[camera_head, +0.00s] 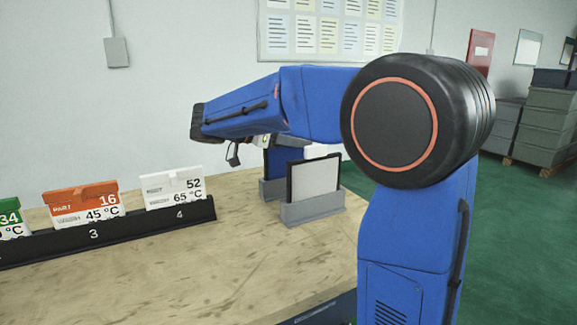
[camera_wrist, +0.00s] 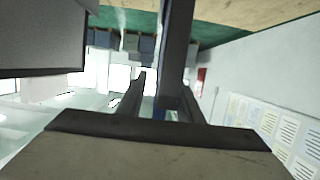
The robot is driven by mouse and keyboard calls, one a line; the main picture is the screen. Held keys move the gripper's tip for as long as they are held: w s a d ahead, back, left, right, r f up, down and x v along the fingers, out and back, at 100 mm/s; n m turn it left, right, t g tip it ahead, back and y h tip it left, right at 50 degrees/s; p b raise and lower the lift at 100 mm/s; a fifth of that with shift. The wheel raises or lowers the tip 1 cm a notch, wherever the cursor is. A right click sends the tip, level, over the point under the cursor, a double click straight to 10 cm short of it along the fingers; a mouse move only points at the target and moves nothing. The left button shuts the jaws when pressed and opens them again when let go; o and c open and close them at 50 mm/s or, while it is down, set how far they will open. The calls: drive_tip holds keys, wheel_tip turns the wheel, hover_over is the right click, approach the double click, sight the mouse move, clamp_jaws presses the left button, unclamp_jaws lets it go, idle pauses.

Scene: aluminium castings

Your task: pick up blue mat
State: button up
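The blue mat (camera_head: 276,164) stands upright in a grey holder (camera_head: 268,190) on the table, partly hidden behind a black-edged panel and below my arm. My gripper (camera_head: 235,155) is to its left in the head view, at about the height of its upper part. In the wrist view my gripper (camera_wrist: 160,88) has its two fingers apart. A dark upright slab (camera_wrist: 177,45), seen edge-on, reaches down between or beside the fingers; it is probably the mat. A small blue patch shows near its lower end. I cannot tell whether a finger touches it.
A black-edged panel with a pale face (camera_head: 315,178) stands in a grey holder (camera_head: 314,207) in front of the mat. A black rail (camera_head: 140,234) with several part cards lies to the left. The front of the wooden table (camera_head: 200,280) is clear.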

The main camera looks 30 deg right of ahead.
drive_tip(key=shift+d+f, duration=0.15)
drive_tip(key=shift+d, duration=0.45)
drive_tip(key=shift+c, duration=0.4)
clamp_jaws()
